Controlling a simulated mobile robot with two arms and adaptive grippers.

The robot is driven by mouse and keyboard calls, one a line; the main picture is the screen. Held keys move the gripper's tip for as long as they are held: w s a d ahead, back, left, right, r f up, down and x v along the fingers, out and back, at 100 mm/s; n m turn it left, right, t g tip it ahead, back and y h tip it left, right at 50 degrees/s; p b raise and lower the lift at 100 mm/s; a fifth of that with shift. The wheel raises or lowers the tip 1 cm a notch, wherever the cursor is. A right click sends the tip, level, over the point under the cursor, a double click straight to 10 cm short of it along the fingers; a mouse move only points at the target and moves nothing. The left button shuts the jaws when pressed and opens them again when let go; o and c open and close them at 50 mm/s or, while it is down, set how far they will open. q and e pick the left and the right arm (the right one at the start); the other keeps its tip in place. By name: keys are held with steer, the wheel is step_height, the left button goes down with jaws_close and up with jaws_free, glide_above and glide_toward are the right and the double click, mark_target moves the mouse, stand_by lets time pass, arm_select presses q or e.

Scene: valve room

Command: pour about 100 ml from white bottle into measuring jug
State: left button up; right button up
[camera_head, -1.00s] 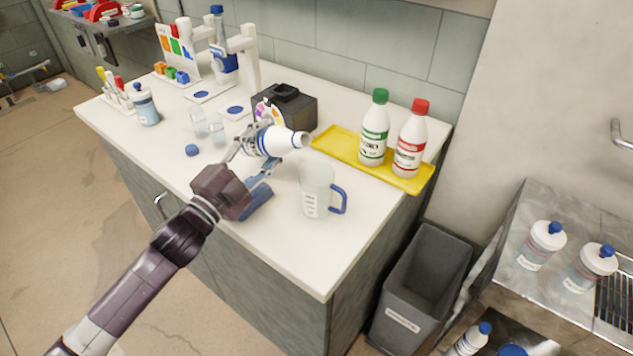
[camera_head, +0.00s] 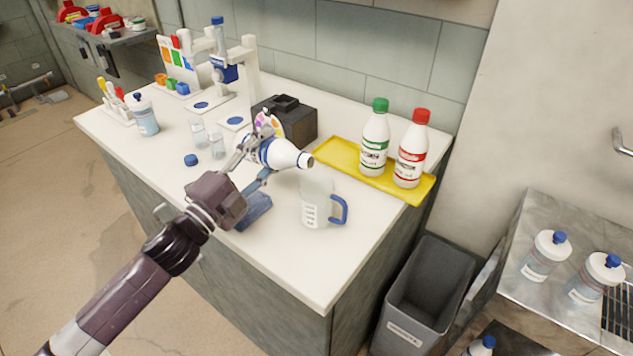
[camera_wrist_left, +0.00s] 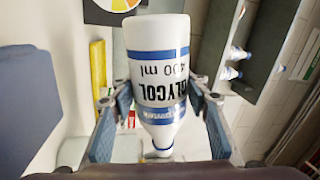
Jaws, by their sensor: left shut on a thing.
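The white bottle (camera_head: 280,153) is held tilted, nearly on its side, with its open mouth pointing right and slightly down. Its mouth is above the measuring jug (camera_head: 314,212), near the rim. The clear jug stands upright on the counter, with a blue handle on its right. My left gripper (camera_head: 262,162) is shut around the bottle's body. In the left wrist view the bottle (camera_wrist_left: 157,70) sits between both fingers, its glycol label upside down. I cannot make out a stream of liquid or a level in the jug. My right gripper is not in view.
A blue cap (camera_head: 191,160) and small clear beakers (camera_head: 216,147) are on the counter (camera_head: 270,262) to the left. A yellow tray (camera_head: 337,158) holds green-capped (camera_head: 375,140) and red-capped (camera_head: 411,150) bottles. A black box (camera_head: 290,118) stands behind. A grey bin (camera_head: 430,290) is below right.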

arm_select(q)
steer(key=shift+r+m+p, duration=0.4)
steer(key=shift+r+m, duration=0.2)
steer(key=shift+m, duration=0.2)
steer(key=shift+w+a+r+h, duration=0.2)
steer(key=shift+w+a+h, duration=0.1)
steer(key=shift+a, duration=0.05)
stand_by(0.3)
steer(key=shift+a+r+m+p, duration=0.1)
steer(key=shift+r+m+p, duration=0.35)
steer(key=shift+m, duration=0.25)
stand_by(1.0)
step_height(320, 180, down, 4)
steer(key=n+b, duration=0.2)
steer(key=b, duration=0.1)
steer(key=shift+r+n, duration=0.15)
steer(key=shift+n, duration=0.25)
steer(key=shift+w+a+r+n+y+p, duration=0.2)
steer(key=shift+r+n+p, duration=0.15)
steer(key=shift+n, duration=0.2)
steer(key=shift+w+a+r+n+y+p, duration=0.1)
steer(key=shift+w+r+n+y+p, duration=0.1)
steer(key=shift+r+n+p, duration=0.25)
steer(key=shift+s+d+f+n+p, duration=0.1)
steer(key=shift+s+d+n+p, duration=0.1)
steer(key=shift+n+p, duration=0.35)
steer(key=shift+n+t+y, duration=0.3)
steer(key=shift+n, duration=0.15)
steer(key=shift+s+f, duration=0.1)
steer(key=shift+f, duration=0.05)
